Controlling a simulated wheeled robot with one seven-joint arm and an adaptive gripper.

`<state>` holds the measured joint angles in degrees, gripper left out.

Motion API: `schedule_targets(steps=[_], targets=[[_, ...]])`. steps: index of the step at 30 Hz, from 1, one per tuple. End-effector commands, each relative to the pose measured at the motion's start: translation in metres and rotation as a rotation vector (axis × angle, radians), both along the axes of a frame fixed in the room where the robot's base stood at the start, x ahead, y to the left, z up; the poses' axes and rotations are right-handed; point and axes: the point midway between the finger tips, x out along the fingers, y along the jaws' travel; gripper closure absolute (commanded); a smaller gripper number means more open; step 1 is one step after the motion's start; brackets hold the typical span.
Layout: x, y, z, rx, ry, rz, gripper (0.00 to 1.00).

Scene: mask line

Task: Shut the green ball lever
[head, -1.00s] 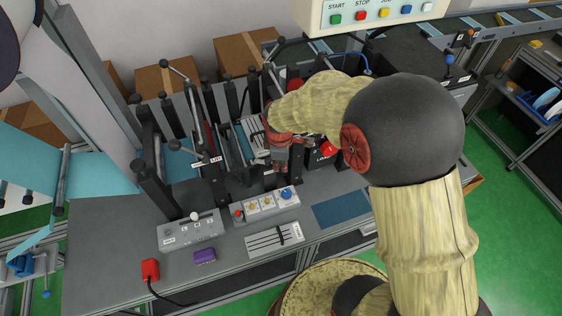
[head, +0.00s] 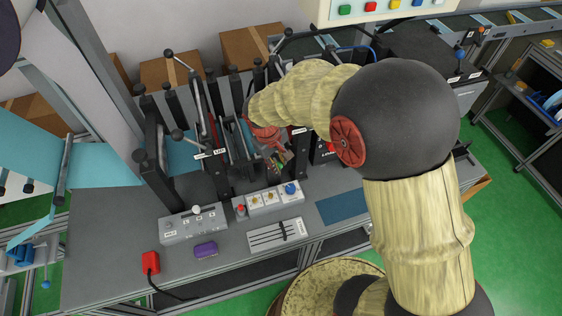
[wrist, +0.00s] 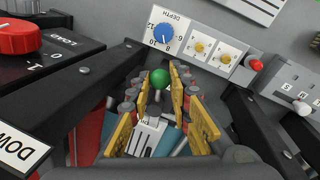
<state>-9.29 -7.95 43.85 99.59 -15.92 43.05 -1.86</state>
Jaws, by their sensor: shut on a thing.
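The green ball (wrist: 160,78) is the knob of a lever on the machine. In the wrist view it sits between the yellow-padded fingers of my gripper (wrist: 163,92), which is shut on the lever. A pale labelled plate (wrist: 146,136) shows between the fingers, lower in that view. In the head view my gripper (head: 278,158) is down among the dark machine posts, behind the small control panel. My arm and the posts hide most of the lever there.
A panel with a blue depth dial (wrist: 166,33) and a red button (wrist: 256,62) lies close by. A box with a red knob (wrist: 30,37) and dark bars flank my gripper. A grey switch box (head: 192,228), a red block (head: 150,262) and a purple block (head: 205,250) are on the bench front.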

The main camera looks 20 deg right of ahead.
Motion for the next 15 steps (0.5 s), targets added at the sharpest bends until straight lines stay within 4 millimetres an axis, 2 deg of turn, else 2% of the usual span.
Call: schedule_targets(steps=[6, 15], targets=[[0.0005, 0.0065, 0.0000, 0.001, -0.002, -0.124, 1.00], [0.0006, 0.0100, 0.0005, 0.002, -0.002, -0.205, 1.00]])
